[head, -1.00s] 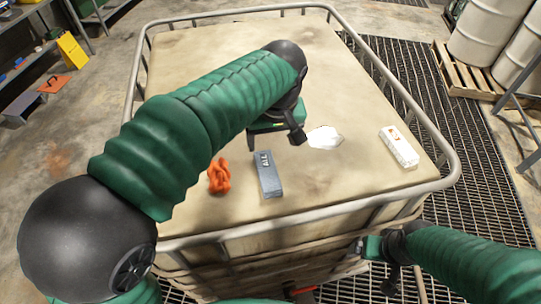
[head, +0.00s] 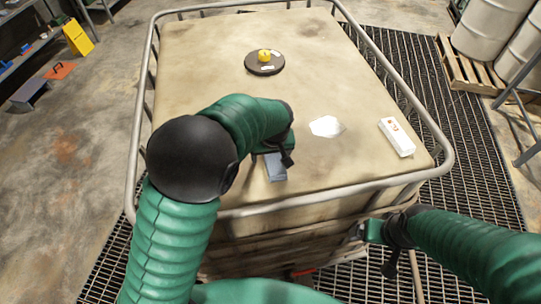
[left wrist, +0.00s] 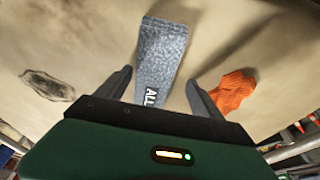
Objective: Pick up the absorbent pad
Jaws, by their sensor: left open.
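The absorbent pad (head: 276,173) is a grey-blue speckled strip lying on the tan tank top near its front edge. In the left wrist view the pad (left wrist: 163,55) shows the letters "ALL" at its near end. My left gripper (head: 276,150) is over the pad's far part and hides it in the head view. In the left wrist view its open fingers (left wrist: 160,84) stand on either side of the pad, with gaps. My right gripper (head: 376,245) is low, beyond the tank's front right side; its finger gap is unclear.
An orange crumpled cloth (left wrist: 234,92) lies close beside one left finger. A white patch (head: 326,126), a white box (head: 397,137) and a dark lid with yellow cap (head: 265,65) are on the tank top. A metal rail (head: 300,204) rings it.

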